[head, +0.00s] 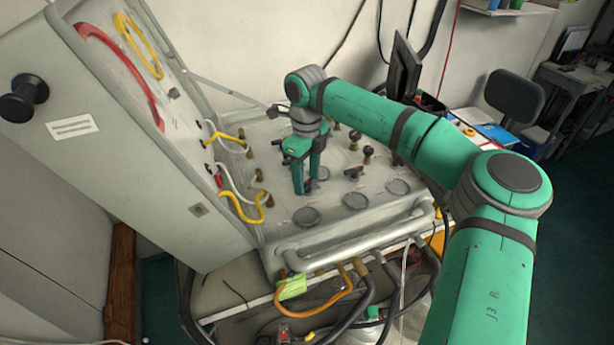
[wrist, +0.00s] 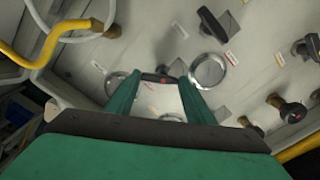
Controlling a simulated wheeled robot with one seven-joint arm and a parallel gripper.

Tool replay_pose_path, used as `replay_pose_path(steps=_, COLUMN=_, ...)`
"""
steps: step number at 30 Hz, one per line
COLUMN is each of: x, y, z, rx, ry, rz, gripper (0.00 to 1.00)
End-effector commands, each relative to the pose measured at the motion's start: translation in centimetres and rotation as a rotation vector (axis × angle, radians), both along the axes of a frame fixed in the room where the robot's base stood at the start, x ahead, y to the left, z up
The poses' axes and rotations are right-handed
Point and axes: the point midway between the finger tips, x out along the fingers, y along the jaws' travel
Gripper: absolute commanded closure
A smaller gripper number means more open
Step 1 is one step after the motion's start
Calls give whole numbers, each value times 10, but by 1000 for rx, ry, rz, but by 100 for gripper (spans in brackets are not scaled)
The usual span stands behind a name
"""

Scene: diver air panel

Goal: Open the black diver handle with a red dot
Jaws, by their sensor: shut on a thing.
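The black diver handle with a red dot (wrist: 160,78) is on the grey panel, seen in the wrist view between my fingertips.
Another black handle (wrist: 212,25) and a round gauge (wrist: 207,70) are close by on the panel. Several dark knobs (head: 368,152) stand to the right. Yellow and white hoses (head: 243,207) run from the upright board on the left. A metal rail (head: 345,238) borders the front.

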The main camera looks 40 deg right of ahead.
Motion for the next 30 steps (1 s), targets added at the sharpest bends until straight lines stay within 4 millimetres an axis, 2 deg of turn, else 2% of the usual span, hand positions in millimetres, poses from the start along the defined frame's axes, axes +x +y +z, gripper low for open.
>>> replay_pose_path(steps=18, x=-2, y=-3, z=2, rx=-1, ry=-2, rz=572, gripper=74)
replay_pose_path(steps=30, x=-3, y=-4, z=2, rx=-2, ry=-1, rz=829, gripper=74)
